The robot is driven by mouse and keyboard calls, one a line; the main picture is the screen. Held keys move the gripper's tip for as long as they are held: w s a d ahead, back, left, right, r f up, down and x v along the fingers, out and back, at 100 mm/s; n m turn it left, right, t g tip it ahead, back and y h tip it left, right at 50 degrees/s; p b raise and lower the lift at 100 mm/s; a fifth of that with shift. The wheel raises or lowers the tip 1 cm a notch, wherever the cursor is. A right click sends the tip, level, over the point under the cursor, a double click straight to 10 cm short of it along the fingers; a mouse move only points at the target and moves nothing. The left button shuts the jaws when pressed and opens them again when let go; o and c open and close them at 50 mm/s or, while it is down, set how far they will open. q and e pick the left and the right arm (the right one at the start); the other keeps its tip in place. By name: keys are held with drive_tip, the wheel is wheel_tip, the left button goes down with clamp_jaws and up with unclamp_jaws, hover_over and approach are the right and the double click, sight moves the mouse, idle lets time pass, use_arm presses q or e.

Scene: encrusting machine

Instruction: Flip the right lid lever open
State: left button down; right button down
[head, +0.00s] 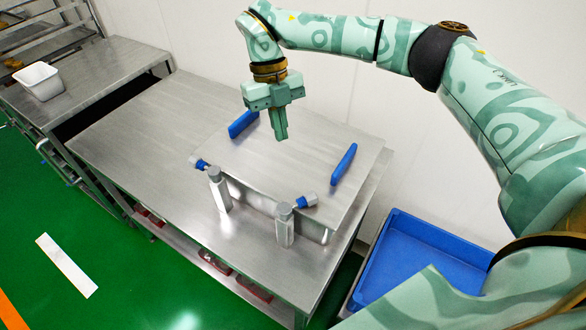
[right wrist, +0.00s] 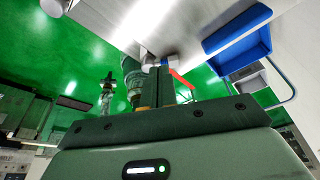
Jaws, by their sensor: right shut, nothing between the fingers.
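A steel machine lid (head: 285,165) lies on the table, with a blue handle on its left (head: 243,124) and another on its right (head: 344,165). At its front edge stand two metal posts with blue-tipped levers. The right lever (head: 306,201) sits at the top of the right post (head: 285,228) and points to the right. The left lever (head: 200,164) is at the left post (head: 219,190). My right gripper (head: 281,136) is shut and empty, pointing down over the back of the lid, apart from both levers. My left gripper is not in view.
A steel table (head: 140,130) bears the machine. A blue tub (head: 425,260) stands at the right; it also shows in the right wrist view (right wrist: 237,38). A white bin (head: 40,82) stands on another table at the left. A white wall is behind.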

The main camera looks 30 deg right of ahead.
sight(298, 205)
drive_tip(key=x, duration=0.7)
drive_tip(key=b+x, duration=0.1)
drive_tip(key=x, duration=0.2)
drive_tip(key=shift+s+d+f, duration=0.2)
drive_tip(key=shift+d, duration=0.05)
drive_tip(key=shift+s+p, duration=0.3)
drive_tip(key=shift+s, duration=0.9)
drive_tip(key=shift+s+f, duration=0.15)
drive_tip(key=shift+s, duration=0.45)
